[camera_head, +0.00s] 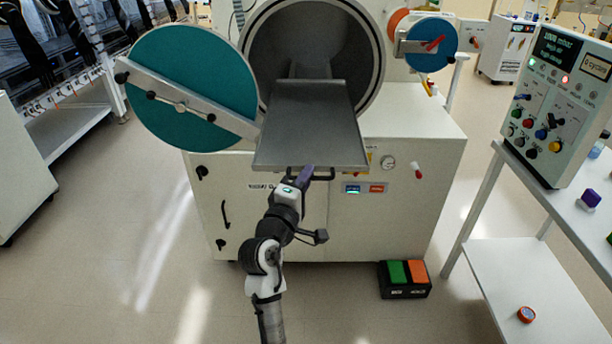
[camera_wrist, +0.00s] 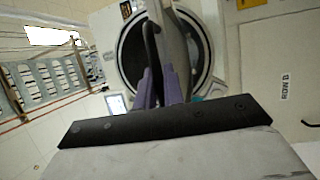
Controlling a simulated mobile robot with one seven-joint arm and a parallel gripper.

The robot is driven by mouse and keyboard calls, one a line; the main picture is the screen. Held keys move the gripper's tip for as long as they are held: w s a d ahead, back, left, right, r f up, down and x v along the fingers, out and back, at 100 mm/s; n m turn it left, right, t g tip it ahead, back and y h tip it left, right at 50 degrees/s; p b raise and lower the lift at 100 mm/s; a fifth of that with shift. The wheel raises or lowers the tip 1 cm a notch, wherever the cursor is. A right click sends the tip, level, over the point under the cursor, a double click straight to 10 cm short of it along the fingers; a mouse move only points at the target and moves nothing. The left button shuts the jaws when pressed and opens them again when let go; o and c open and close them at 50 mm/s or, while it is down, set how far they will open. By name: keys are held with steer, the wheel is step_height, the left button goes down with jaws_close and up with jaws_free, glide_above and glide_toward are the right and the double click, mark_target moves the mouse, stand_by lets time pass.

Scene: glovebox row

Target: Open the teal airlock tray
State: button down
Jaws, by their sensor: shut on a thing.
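The grey airlock tray (camera_head: 312,125) extends out of the round mouth of the large airlock (camera_head: 372,50), its rear end still inside the chamber. The round teal door (camera_head: 190,75) stands swung open to the left. My gripper (camera_head: 307,173) is at the tray's front edge, shut on the dark bar handle (camera_head: 325,177) below that edge. In the wrist view, the purple fingers of my gripper (camera_wrist: 161,80) close around the dark handle (camera_wrist: 149,40), with the tray (camera_wrist: 176,45) seen nearly edge-on and the round mouth behind it. The exact finger contact is partly hidden.
A control panel (camera_head: 560,100) stands on a white side table (camera_head: 530,280) at right. A green and orange foot pedal (camera_head: 405,280) lies on the floor. Floor left of my arm is clear.

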steer(key=shift+f, duration=0.15)
steer(key=c, duration=1.9)
jaws_free()
steer(key=shift+c, duration=0.2)
steer(key=shift+o, duration=0.7)
steer(key=shift+s, duration=0.2)
steer(key=b+v, duration=0.4)
steer(key=v, duration=0.9)
steer(key=shift+s+a, duration=0.2)
steer(key=shift+s, duration=0.15)
